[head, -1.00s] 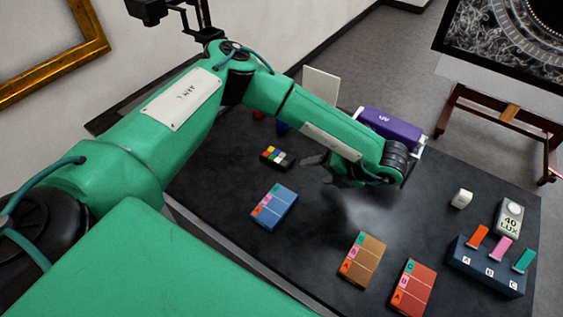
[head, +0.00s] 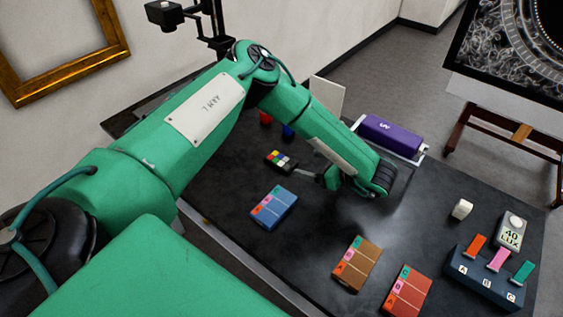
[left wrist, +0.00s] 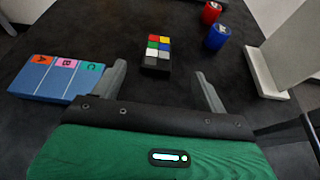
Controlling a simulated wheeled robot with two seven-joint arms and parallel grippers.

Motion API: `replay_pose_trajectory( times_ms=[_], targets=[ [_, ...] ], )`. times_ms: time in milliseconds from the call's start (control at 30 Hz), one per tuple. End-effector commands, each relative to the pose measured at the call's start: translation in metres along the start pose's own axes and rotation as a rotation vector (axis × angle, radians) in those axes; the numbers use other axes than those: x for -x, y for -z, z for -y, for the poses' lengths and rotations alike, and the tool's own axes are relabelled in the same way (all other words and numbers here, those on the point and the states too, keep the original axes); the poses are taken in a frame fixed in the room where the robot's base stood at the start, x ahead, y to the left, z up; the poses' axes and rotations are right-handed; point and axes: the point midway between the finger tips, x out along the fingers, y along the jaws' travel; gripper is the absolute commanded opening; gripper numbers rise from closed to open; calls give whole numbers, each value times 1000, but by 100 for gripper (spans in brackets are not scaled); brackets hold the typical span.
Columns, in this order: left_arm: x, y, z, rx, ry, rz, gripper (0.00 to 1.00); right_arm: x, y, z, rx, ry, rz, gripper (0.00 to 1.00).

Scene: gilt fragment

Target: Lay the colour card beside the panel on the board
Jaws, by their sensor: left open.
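The colour card (head: 281,160) is a small dark block with coloured squares, lying flat on the dark table. In the left wrist view the colour card (left wrist: 158,52) lies just ahead of the gap between my fingers. My left gripper (head: 322,178) is open and empty, right of the card and apart from it. Its two fingers (left wrist: 162,82) show in the left wrist view. A pale upright panel (head: 329,98) stands at the table's back; its lower part shows in the left wrist view (left wrist: 275,72). I cannot tell which surface is the board. My right gripper is not in view.
A blue block labelled A, B, C (head: 271,208) lies near the card. Brown (head: 357,264) and red (head: 407,292) blocks lie in front. Red (left wrist: 211,13) and blue (left wrist: 218,37) cans stand near the panel. A purple case (head: 390,135) is at the back; a labelled rack (head: 485,275) is right.

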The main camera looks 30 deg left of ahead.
Motion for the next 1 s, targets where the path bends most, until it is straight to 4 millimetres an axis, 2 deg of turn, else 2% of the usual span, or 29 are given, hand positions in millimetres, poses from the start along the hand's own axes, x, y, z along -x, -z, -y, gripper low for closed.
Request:
replay_pose_trajectory(
  times_ms=[33,200,533,700,800,1000],
  targets=[
    [-12,0,-1,-1,-6,-1,75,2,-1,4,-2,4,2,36],
    [-40,1,-1,-2,-4,-2,75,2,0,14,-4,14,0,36],
    [-63,4,-1,-3,-2,-1,75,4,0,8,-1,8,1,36],
    [-86,10,-3,-4,-5,0,75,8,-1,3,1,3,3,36],
    [-98,7,-2,-1,-2,1,75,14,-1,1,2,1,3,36],
    [-106,10,-2,-2,0,0,75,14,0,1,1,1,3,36]
  ],
)
